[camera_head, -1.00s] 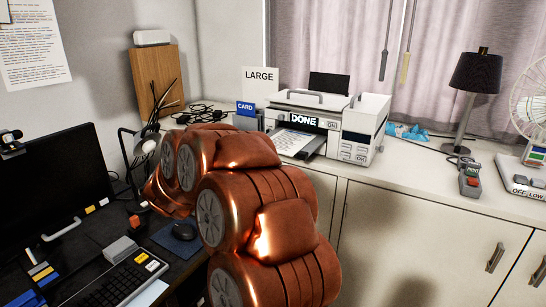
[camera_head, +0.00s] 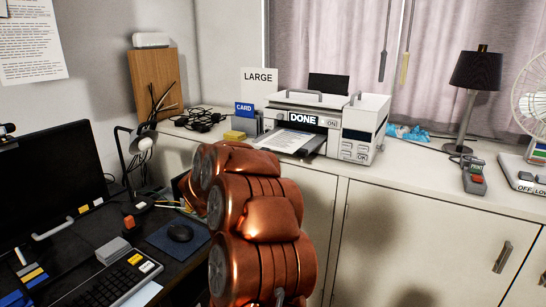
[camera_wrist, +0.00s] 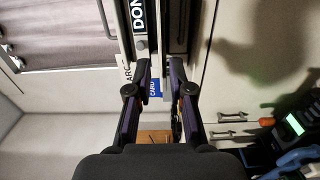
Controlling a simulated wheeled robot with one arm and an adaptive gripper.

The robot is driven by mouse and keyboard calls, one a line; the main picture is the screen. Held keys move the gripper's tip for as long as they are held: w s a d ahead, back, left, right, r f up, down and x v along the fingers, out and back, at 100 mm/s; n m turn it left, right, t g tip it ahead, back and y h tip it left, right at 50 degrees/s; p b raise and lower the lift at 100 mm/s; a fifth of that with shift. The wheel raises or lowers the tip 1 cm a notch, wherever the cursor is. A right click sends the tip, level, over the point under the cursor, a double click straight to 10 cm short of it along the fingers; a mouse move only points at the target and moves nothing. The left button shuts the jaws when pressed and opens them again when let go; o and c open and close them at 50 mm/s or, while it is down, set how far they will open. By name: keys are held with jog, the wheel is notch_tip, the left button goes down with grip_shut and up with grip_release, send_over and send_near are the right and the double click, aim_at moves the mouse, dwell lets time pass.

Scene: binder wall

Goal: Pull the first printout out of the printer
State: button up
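The white printer (camera_head: 350,125) stands on the white cabinet top, with a "DONE" sign on its front. A printout (camera_head: 291,140) lies face up on the dark output tray, jutting out from the printer's front. In the wrist view the printer (camera_wrist: 122,30) is at the top, turned sideways; I cannot make out the sheet there. My gripper (camera_wrist: 161,72) shows two fingers spread with a gap between them and no sheet seen in it. The blue "CARD" sign shows behind the gap. In the head view my arm hides the gripper.
Cables (camera_head: 200,119) lie further left. A desk lamp (camera_head: 143,140), monitor (camera_head: 50,180) and keyboard (camera_head: 112,282) occupy the dark desk. Cabinet top right of the printer has free room.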

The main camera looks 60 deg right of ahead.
aim_at(272, 143)
jog(key=d, duration=0.6)
jog(key=shift+w, duration=0.15)
dwell(0.3)
grip_shut()
dwell(0.4)
jog(key=shift+r+p, duration=0.1)
jog(key=shift+p, duration=0.2)
notch_tip(272, 143, up, 2)
jog(key=p, duration=0.3)
jog(key=shift+r+p, duration=0.2)
jog(key=shift+p, duration=0.15)
